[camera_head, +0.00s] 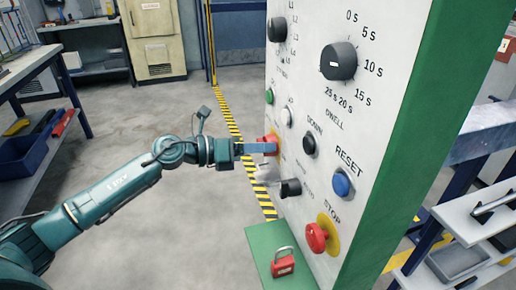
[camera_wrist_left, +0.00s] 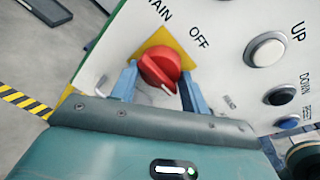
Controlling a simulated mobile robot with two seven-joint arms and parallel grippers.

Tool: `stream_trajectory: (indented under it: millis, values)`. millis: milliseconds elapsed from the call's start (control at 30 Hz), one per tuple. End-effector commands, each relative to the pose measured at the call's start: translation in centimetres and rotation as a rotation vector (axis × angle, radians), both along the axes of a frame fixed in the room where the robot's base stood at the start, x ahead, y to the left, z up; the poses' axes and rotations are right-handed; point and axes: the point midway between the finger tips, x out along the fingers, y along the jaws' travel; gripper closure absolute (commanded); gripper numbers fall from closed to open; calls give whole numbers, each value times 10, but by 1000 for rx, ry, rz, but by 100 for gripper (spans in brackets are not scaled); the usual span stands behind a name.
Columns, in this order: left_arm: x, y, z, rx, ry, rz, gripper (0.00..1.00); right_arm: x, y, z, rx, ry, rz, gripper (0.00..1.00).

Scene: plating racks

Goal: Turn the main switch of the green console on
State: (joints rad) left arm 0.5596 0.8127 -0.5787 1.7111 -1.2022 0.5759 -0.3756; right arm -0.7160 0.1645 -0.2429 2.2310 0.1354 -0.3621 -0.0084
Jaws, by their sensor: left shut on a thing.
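The green console (camera_head: 400,140) stands upright at the right, with a pale panel of knobs and buttons. Its main switch is a red rotary knob (camera_head: 270,142) on a yellow plate, near the panel's left edge. In the left wrist view the red knob (camera_wrist_left: 160,68) sits between the two blue fingers, with "MAIN" and "OFF" lettering above it. My left gripper (camera_head: 255,148) reaches in from the left and is shut on the knob; the fingers partly hide it. My right gripper is not in view.
The panel also has a black dwell dial (camera_head: 339,61), a blue reset button (camera_head: 342,184) and a red stop button (camera_head: 317,237). A red padlock (camera_head: 283,264) lies on the green ledge (camera_head: 262,240) below. A workbench (camera_head: 30,68) stands at the left; the floor between is clear.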

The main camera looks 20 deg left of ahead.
Motion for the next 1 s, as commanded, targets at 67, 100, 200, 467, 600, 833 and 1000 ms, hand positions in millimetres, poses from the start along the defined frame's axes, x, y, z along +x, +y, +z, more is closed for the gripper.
stream_trajectory:
  millis: [67,100,200,467,600,833,1000]
  values:
    - [2,3,3,14,-22,8,77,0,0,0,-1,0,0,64]
    - [2,3,3,15,-23,8,77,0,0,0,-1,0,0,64]
    - [2,3,3,15,-24,7,77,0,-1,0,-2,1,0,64]
    - [2,3,3,14,-24,8,45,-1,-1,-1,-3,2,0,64]
    - [2,2,3,11,-19,5,33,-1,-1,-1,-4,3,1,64]
    - [1,2,1,8,-13,3,33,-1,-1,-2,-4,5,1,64]
    - [-7,13,1,10,-11,4,33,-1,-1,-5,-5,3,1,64]
